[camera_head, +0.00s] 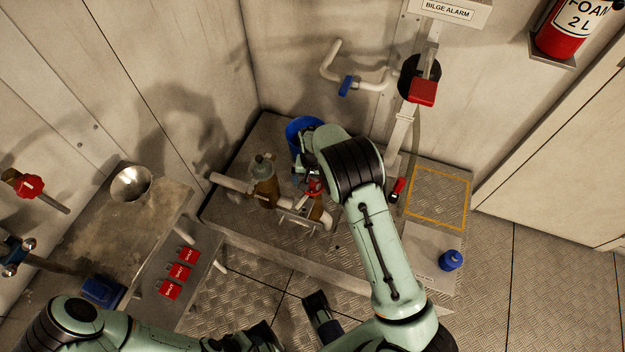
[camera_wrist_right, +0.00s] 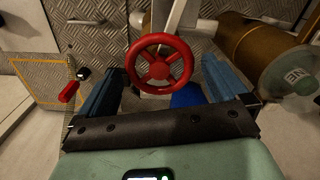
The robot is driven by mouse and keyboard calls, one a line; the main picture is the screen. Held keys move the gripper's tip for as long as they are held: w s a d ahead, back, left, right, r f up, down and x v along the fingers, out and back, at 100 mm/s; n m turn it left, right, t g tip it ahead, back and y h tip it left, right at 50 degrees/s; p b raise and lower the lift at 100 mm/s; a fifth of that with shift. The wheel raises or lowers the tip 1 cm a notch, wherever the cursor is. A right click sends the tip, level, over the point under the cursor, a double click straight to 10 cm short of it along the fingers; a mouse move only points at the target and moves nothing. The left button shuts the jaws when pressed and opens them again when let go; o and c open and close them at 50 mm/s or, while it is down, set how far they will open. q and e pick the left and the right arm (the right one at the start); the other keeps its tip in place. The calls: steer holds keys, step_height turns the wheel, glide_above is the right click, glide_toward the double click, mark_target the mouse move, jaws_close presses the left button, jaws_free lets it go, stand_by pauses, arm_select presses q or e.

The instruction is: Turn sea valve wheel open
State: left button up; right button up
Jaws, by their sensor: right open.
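The red valve wheel (camera_wrist_right: 160,64), with spokes and a round hub, faces me in the right wrist view. My right gripper (camera_wrist_right: 163,88) is open, with one blue finger on each side of the wheel's lower part. I cannot tell whether either finger touches the rim. In the head view my right gripper (camera_head: 308,170) is over the pipework, and a bit of the red wheel (camera_head: 314,187) shows beside it; the rest is hidden by the gripper and arm. My left gripper (camera_head: 290,328) is low in the head view, away from the pipes, partly cut off and empty.
A brown filter housing (camera_head: 264,185) and white pipe stand beside the right gripper. A red-handled tool (camera_head: 397,189) is right of my arm. A blue cap (camera_head: 451,260) lies at the front right. Another red wheel (camera_head: 30,187) is on the left wall. The yellow-outlined plate (camera_head: 437,196) is clear.

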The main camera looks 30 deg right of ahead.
steer(key=shift+c, duration=0.3)
steer(key=c, duration=1.3)
